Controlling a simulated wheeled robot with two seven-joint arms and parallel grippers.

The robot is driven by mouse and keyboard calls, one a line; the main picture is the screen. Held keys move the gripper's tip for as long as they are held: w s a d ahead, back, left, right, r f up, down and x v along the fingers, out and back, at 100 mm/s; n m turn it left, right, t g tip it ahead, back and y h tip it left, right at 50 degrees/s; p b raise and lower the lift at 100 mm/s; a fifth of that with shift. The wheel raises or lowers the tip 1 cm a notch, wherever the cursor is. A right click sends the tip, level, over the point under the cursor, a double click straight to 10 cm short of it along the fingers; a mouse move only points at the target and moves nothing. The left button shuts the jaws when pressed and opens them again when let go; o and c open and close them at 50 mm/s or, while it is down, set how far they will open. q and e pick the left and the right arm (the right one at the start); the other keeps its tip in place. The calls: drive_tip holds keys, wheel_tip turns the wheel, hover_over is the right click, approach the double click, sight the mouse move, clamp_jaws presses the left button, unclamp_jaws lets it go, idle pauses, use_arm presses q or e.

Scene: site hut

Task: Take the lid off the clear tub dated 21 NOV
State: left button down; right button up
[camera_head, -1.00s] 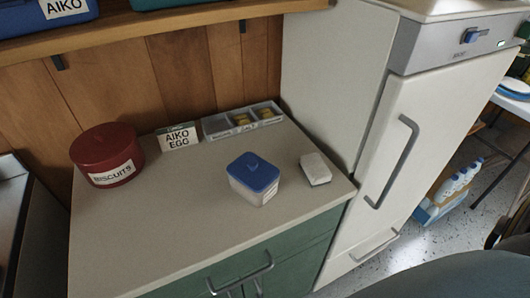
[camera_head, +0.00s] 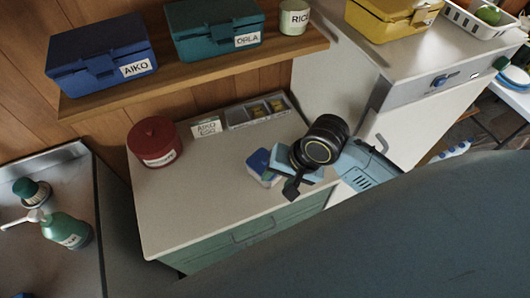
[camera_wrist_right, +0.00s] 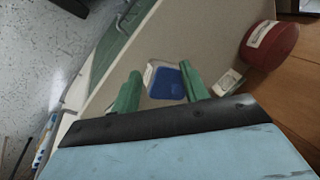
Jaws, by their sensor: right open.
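A small clear tub with a blue lid (camera_head: 258,164) stands on the counter, lid on. Its date label cannot be read. My right gripper (camera_head: 286,172) is over the counter at the tub's right and hides part of it. In the right wrist view the blue lid (camera_wrist_right: 166,83) shows between the green fingers of the open, empty right gripper (camera_wrist_right: 161,80). Whether the fingers touch the tub cannot be told. My left gripper is not in view.
On the counter (camera_head: 190,215) stand a red biscuit tin (camera_head: 154,141), an AIKO EGG card (camera_head: 207,127) and a grey sectioned tray (camera_head: 240,115). A shelf (camera_head: 200,72) with boxes overhangs the back. A white fridge (camera_head: 365,80) stands right. The counter's front left is clear.

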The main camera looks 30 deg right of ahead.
drive_tip(key=w+d+r+m+g, duration=0.2)
drive_tip(key=w+d+r+m, duration=0.5)
drive_tip(key=m, duration=0.7)
hover_over(264, 160)
drive_tip(key=d, duration=0.3)
drive_tip(key=shift+y, duration=0.3)
drive_tip(key=f, duration=0.8)
drive_tip(key=shift+s+f, duration=0.1)
drive_tip(key=shift+s, duration=0.15)
drive_tip(key=shift+x, duration=2.65)
drive_tip(key=shift+a, duration=0.2)
clamp_jaws()
